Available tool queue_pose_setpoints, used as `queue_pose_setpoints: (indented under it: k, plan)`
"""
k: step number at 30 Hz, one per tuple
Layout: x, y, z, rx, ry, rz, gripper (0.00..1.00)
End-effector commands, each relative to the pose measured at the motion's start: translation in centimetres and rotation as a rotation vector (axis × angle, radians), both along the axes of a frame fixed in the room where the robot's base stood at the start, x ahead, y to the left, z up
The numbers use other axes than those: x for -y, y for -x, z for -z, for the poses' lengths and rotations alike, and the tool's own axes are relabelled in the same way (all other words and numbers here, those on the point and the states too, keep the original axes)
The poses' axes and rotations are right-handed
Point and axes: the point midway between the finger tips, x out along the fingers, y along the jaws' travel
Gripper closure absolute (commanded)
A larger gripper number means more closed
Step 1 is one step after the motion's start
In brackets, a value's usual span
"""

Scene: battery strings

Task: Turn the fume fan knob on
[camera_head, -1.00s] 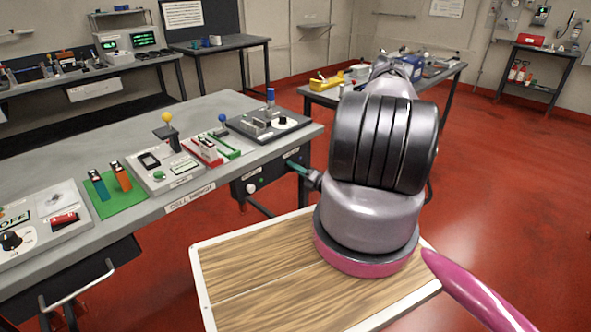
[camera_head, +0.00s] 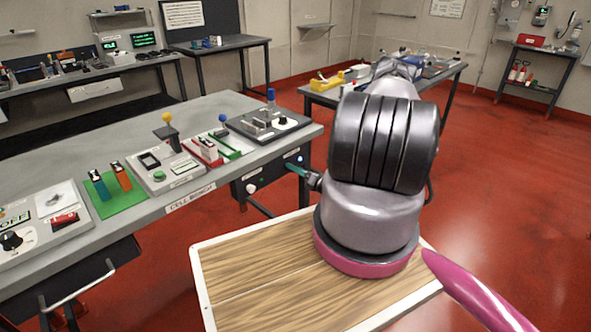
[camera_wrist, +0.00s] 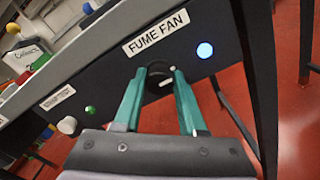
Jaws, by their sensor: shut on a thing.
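The fume fan knob (camera_wrist: 158,86) is dark and round with a pale mark, on a black panel under the "FUME FAN" label (camera_wrist: 157,33) in the wrist view. My gripper (camera_wrist: 159,76) has its teal fingers on either side of the knob and is shut on it. A round lamp (camera_wrist: 205,50) to the right of the label glows blue; it also shows in the head view (camera_head: 300,160). In the head view my gripper (camera_head: 297,170) is at the front of the panel (camera_head: 270,181), and the knob is hidden there.
A pale second knob (camera_wrist: 68,125) and a green lamp (camera_wrist: 90,110) are on the panel's left. The bench (camera_head: 225,107) above carries several devices. A black table leg (camera_wrist: 258,85) stands close to the right of my gripper. The red floor on the right is open.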

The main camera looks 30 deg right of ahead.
Motion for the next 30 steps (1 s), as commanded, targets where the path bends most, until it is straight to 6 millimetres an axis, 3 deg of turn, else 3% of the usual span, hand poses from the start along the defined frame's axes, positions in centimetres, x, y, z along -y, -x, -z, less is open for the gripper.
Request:
queue_pose_setpoints:
  k: [5, 6, 8, 20, 30]
  plan:
    - [0.0, 0.2, 0.2, -0.004, 0.003, -0.002, 1.00]
    - [0.0, 0.2, 0.2, -0.004, 0.003, -0.002, 0.48]
    - [0.0, 0.1, 0.2, -0.003, 0.002, -0.001, 0.30]
    - [0.3, 0.6, 0.1, -0.003, 0.001, 0.000, 0.30]
    - [2.5, 6.6, 0.1, -0.004, 0.000, 0.004, 0.30]
